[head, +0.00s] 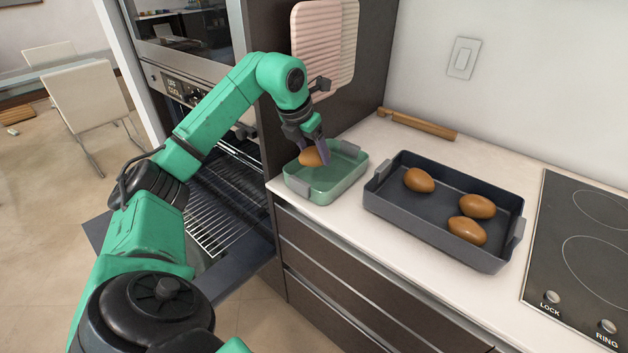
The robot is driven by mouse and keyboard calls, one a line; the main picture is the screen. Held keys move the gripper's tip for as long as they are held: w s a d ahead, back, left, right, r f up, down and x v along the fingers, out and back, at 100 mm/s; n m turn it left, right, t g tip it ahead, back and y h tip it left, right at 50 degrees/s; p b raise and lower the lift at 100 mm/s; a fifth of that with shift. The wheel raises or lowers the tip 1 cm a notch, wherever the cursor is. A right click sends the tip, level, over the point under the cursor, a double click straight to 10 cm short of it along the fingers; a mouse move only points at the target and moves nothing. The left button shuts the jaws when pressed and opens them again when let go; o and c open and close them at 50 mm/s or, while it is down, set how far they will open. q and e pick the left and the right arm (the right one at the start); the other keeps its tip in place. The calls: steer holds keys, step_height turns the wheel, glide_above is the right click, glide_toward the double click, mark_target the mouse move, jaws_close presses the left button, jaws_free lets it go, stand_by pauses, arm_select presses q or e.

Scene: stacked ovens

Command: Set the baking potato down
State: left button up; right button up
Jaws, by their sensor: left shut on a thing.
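My left gripper (316,155) is shut on a brown baking potato (310,156). It holds the potato within the outline of the small green baking dish (325,188), near its back left side. I cannot tell whether the potato touches the dish floor. The fingers hide part of the potato. A larger dark grey roasting pan (430,235) stands to the right on the counter with three potatoes in it: one at the left (419,180), one at the right (477,206) and one at the front (467,231). My right gripper is not in view.
The lower oven door (240,275) is open, with a wire rack (215,205) showing. A rolling pin (417,125) lies at the back of the counter. Pink cutting boards (322,45) hang on the cabinet side. A cooktop (580,250) is at the right.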

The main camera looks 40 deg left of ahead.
mark_target(318, 183)
arm_select(q)
step_height(318, 183, down, 7)
steer(key=shift+f, duration=0.1)
steer(key=shift+f, duration=0.1)
steer(key=o, duration=1.5)
steer(key=shift+d, duration=0.1)
steer(key=shift+r, duration=0.25)
steer(key=v, duration=1.2)
steer(key=shift+f, duration=0.1)
